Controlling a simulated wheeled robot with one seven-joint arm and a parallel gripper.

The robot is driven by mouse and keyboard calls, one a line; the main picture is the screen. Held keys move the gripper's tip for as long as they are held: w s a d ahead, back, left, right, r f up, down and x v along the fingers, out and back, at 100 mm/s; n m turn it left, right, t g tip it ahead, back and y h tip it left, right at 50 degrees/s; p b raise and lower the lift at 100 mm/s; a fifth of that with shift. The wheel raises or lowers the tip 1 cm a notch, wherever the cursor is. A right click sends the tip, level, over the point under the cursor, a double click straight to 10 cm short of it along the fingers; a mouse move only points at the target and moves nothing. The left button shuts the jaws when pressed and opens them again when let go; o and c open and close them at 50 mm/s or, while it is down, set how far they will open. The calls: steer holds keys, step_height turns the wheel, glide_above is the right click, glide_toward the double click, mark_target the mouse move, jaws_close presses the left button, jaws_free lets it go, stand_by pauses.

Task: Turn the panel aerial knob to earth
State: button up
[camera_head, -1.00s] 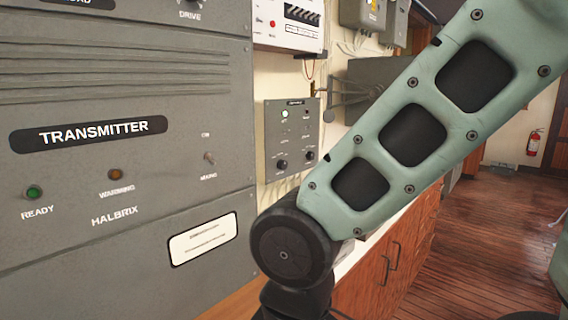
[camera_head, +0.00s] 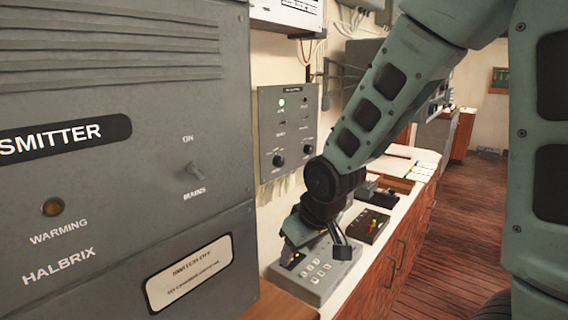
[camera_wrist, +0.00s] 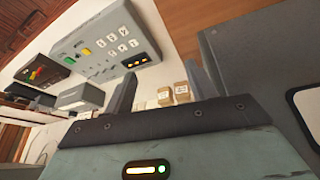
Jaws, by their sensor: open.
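A grey wall panel (camera_head: 264,108) with a lit green lamp is mounted beyond the transmitter. Two black knobs sit low on it, a left knob (camera_head: 278,160) and a right knob (camera_head: 308,149). Their labels are too small to read, so I cannot tell which is the aerial knob or where either points. My gripper (camera_head: 318,252) hangs below and in front of the panel, over the counter. It is open and empty, apart from both knobs. In the wrist view its two fingers (camera_wrist: 166,82) stand spread, and the wall panel is not clearly seen there.
The large grey transmitter (camera_head: 120,185) fills the left. A grey button console (camera_head: 325,272) lies on the counter under my gripper and shows in the wrist view (camera_wrist: 85,50). A dark box with coloured levers (camera_head: 368,226) stands behind it. Wooden floor is clear at right.

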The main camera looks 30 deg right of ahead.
steer(key=w+d+r+t, duration=0.2)
steer(key=w+d+t, duration=0.4)
steer(key=w+d, duration=0.8)
steer(key=n+t+y, duration=0.2)
steer(key=t+y, duration=0.4)
glide_toward(282, 162)
steer(key=p+x, duration=0.5)
steer(key=x, duration=0.3)
steer(key=shift+w+a+f, duration=0.1)
steer(key=shift+w+a, duration=0.1)
steer(key=shift+w, duration=0.05)
steer(key=c, duration=1)
